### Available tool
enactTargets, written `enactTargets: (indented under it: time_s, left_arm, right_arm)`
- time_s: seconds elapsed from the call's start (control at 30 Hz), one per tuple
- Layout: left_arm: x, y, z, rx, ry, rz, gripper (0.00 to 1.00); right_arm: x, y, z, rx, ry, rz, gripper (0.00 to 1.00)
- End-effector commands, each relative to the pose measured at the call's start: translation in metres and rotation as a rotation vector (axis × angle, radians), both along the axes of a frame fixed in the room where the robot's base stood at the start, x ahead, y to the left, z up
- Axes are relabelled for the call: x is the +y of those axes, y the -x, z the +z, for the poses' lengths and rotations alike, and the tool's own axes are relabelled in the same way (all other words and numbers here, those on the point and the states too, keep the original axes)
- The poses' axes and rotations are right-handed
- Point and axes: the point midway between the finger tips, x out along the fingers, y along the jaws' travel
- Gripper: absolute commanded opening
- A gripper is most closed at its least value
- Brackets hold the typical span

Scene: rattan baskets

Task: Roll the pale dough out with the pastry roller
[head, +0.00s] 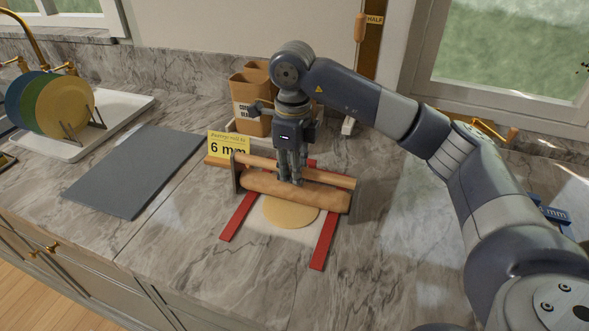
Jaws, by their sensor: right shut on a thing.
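The pale dough (290,214) lies as a flat round on a white sheet (307,230) on the counter, between two red strips (325,241). The pastry roller (310,192) has a thick wooden cylinder between grey end plates, with a thinner wooden bar (325,176) above it. It lies crosswise over the strips and hides the far part of the dough. My right gripper (291,178) points down and is shut on the roller's upper bar near its middle. I cannot tell how firmly the cylinder presses on the dough. My left gripper is out of view.
A yellow card (229,145) reading 6 mm stands behind the roller's left end. A grey board (135,170) and a plate rack on a white tray (115,112) are at left. A blue marker (553,214) shows at right. The front counter is clear.

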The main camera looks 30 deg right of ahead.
Motion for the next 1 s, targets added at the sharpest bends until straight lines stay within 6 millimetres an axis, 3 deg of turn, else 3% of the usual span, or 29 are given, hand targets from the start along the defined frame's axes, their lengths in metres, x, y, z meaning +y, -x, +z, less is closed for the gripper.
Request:
enactTargets:
  time_s: [1.0]
  left_arm:
    - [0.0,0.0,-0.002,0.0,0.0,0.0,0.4]
  right_arm:
    - [0.052,0.046,-0.001,0.001,-0.001,0.001,0.0]
